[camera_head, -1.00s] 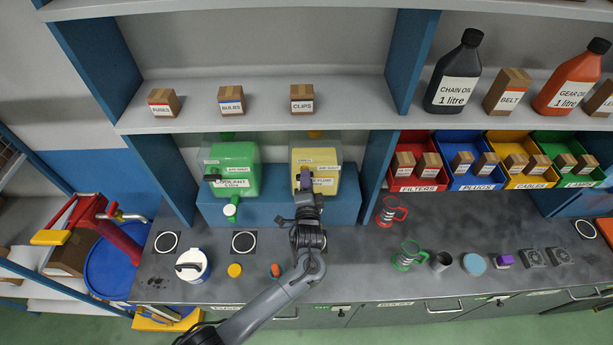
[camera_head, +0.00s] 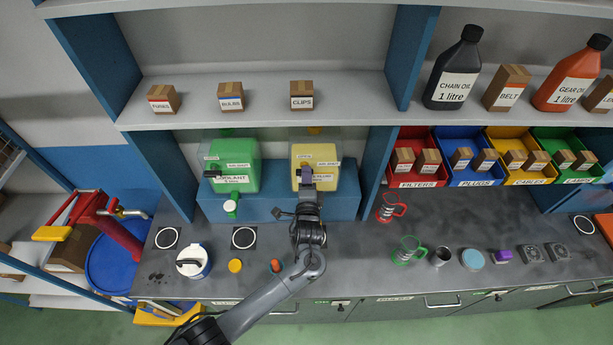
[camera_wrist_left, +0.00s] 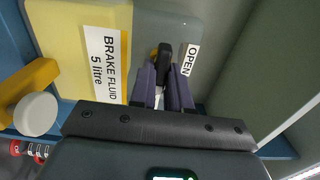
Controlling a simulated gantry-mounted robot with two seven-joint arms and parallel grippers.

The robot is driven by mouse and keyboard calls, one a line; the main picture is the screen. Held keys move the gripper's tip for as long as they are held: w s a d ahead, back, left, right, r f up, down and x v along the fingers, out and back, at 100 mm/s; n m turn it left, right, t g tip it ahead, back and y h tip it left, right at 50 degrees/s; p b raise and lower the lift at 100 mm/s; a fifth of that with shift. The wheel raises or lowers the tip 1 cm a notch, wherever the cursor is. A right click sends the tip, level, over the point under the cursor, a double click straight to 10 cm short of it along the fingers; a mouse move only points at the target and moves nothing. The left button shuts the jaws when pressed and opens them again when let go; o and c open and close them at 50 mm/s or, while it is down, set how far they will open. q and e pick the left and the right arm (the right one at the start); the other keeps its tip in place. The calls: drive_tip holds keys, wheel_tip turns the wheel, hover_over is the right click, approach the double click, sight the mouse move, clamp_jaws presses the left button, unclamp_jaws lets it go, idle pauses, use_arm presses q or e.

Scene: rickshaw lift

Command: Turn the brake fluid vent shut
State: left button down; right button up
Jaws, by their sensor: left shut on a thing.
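The brake fluid container (camera_head: 328,178) is a pale yellow tank on the blue ledge, next to the green coolant container (camera_head: 243,178). Its printed label (camera_wrist_left: 105,62) reads "BRAKE FLUID 5 litre" in the left wrist view. My left gripper (camera_head: 306,176) is at the front of this tank. In the left wrist view its purple fingers (camera_wrist_left: 163,86) are shut on the black vent handle (camera_wrist_left: 164,58), which lies beside the "OPEN" label (camera_wrist_left: 189,60). The fingers hide part of the handle and its pivot. My right gripper is not in view.
A yellow tap (camera_wrist_left: 30,85) with a white knob (camera_wrist_left: 36,114) sits beside the label in the left wrist view. The blue ledge (camera_head: 270,207) bears both tanks. A white lidded jar (camera_head: 193,262), yellow cap (camera_head: 235,265) and green-handled item (camera_head: 408,251) stand on the counter.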

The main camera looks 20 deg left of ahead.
use_arm(q)
drive_tip(key=c, duration=1.1)
unclamp_jaws()
drive_tip(key=shift+b+v, duration=1)
drive_tip(key=shift+v, duration=4.45)
